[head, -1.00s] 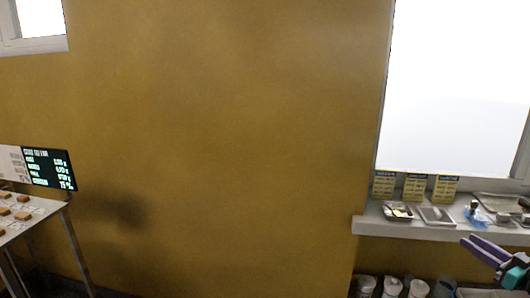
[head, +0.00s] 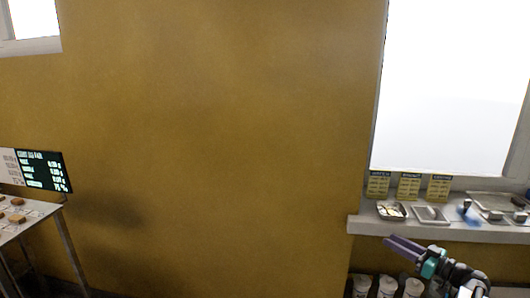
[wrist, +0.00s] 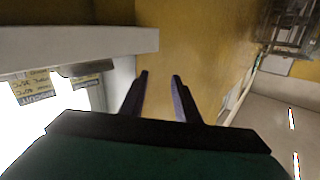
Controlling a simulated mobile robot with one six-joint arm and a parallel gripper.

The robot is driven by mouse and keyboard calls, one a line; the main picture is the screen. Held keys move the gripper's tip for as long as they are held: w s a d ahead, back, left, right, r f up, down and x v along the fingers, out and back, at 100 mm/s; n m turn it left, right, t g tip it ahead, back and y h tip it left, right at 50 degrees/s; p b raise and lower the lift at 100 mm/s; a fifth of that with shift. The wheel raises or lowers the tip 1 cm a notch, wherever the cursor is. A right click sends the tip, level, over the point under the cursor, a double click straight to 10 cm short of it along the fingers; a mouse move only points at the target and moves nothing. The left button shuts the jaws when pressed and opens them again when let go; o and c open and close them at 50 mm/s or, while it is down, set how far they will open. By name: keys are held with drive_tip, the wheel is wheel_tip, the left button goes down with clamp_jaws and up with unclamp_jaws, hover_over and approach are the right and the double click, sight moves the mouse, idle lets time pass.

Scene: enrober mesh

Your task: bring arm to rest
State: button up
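My gripper (head: 391,241) shows at the lower right of the head view, with purple fingers and a teal body on a dark arm. It is in front of the window sill's lower edge and points left. In the wrist view my gripper (wrist: 160,82) has its two fingers apart, with nothing between them. The ochre wall and floor area show beyond the fingertips.
The white sill (head: 450,232) holds small trays (head: 432,214), yellow cards (head: 409,186) and a blue item (head: 468,211). White tubs (head: 388,287) stand below it. A table (head: 28,218) with brown pieces and a dark display board (head: 42,170) are at left. The ochre wall (head: 220,130) between is bare.

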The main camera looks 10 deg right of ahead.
drive_tip(key=w+a+f+n+g+y, duration=0.1)
drive_tip(key=w+a+f+g+y, duration=0.15)
drive_tip(key=a+f, duration=0.7)
drive_tip(key=w+a+f+n+g+y, duration=0.1)
drive_tip(key=w+a+f+g, duration=0.3)
drive_tip(key=a, duration=1)
drive_tip(key=s+a+f+n+g, duration=0.1)
drive_tip(key=s+a+f+g, duration=0.25)
drive_tip(key=a+f, duration=0.6)
drive_tip(key=s+a+f+g, duration=0.3)
drive_tip(key=s+a+f, duration=0.2)
drive_tip(key=a+f, duration=0.45)
drive_tip(key=s+a+f+g+h, duration=0.2)
drive_tip(key=s+a+f, duration=0.2)
drive_tip(key=s, duration=0.3)
drive_tip(key=s+a+f+g+h+p, duration=0.1)
drive_tip(key=s+a+f+g, duration=0.25)
drive_tip(key=s, duration=0.35)
drive_tip(key=s+a+f+g+h, duration=0.2)
drive_tip(key=s+a+f, duration=0.1)
drive_tip(key=s+f, duration=0.3)
drive_tip(key=s+d+f+m+g+h, duration=0.1)
drive_tip(key=s+d+f+m+h, duration=0.2)
drive_tip(key=s+d+m+h, duration=0.3)
drive_tip(key=shift+s+d+f+m, duration=0.15)
drive_tip(key=shift+s+d+m, duration=0.25)
drive_tip(key=shift+s+d, duration=1.55)
